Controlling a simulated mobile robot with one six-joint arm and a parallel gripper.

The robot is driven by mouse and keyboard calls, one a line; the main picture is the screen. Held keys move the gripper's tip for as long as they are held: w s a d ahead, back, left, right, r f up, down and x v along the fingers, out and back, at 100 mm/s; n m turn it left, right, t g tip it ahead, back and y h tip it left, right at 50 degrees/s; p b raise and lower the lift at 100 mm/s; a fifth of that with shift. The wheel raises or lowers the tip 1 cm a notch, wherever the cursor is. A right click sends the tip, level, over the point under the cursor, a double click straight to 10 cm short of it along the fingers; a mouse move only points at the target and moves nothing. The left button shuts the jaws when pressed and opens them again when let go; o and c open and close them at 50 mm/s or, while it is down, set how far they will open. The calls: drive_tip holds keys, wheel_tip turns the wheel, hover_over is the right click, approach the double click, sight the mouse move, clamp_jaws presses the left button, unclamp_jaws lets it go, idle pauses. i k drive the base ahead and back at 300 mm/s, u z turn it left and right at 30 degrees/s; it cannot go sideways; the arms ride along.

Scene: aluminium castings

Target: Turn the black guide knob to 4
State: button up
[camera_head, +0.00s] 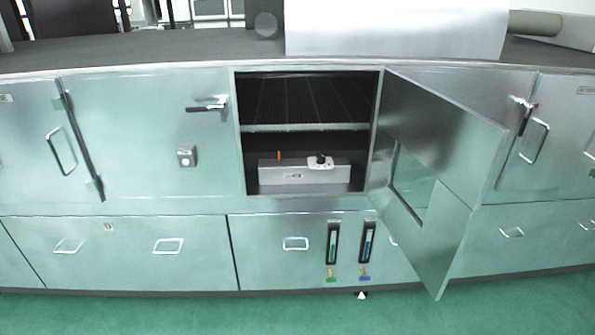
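What looks like the black guide knob (320,160) sits on a round white dial on top of a low grey box (297,175). The box stands on the floor of an open compartment in the steel cabinet front. The knob is small here, and I cannot read its numbers or its setting. A small orange peg (279,155) stands on the box to the left of the knob. My gripper is not in view.
A hinged door (445,140) with a window stands open to the right of the compartment, jutting outward. A slatted shelf (305,127) spans the compartment above the box. Closed doors and drawers (120,245) surround it. Green floor (180,315) in front is clear.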

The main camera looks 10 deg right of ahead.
sight(321, 159)
drive_tip(key=i, duration=0.85)
drive_tip(key=z, duration=0.05)
